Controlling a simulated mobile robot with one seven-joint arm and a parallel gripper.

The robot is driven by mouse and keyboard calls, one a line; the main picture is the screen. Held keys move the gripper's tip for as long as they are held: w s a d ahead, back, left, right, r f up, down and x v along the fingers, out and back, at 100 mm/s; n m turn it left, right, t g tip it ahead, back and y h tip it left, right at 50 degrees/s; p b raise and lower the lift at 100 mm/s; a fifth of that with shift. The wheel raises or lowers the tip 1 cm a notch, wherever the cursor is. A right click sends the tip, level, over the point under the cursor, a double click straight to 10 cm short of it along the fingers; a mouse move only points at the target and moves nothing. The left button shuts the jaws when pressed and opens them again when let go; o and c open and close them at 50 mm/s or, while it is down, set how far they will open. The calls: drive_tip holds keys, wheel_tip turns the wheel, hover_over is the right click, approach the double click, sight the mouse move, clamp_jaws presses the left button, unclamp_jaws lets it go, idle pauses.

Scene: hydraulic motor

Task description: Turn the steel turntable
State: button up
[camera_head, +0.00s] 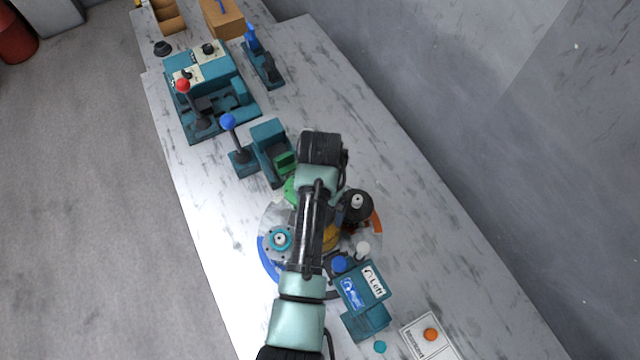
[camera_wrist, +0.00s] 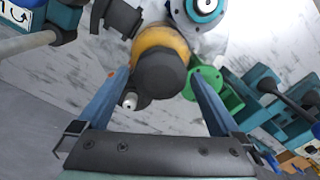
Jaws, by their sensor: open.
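The steel turntable (camera_head: 268,216) is a round grey plate on the bench, with blue, orange and green pieces at its rim. My arm covers much of it in the head view. A teal disc with a white-topped pin (camera_head: 280,239) sits on its left, and a black round part with a white pin (camera_head: 356,207) on its right. My gripper (camera_wrist: 158,72) is open in the wrist view; the head view hides it. A yellow and black cylinder (camera_wrist: 160,68) appears between its fingers, with gaps on both sides. I cannot tell the height between them. A green part (camera_wrist: 212,90) lies beside the right finger.
Teal units with a red-knobbed lever (camera_head: 183,86) and a blue-knobbed lever (camera_head: 228,122) stand farther along the bench.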

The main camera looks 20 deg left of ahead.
clamp_jaws()
idle(0.5)
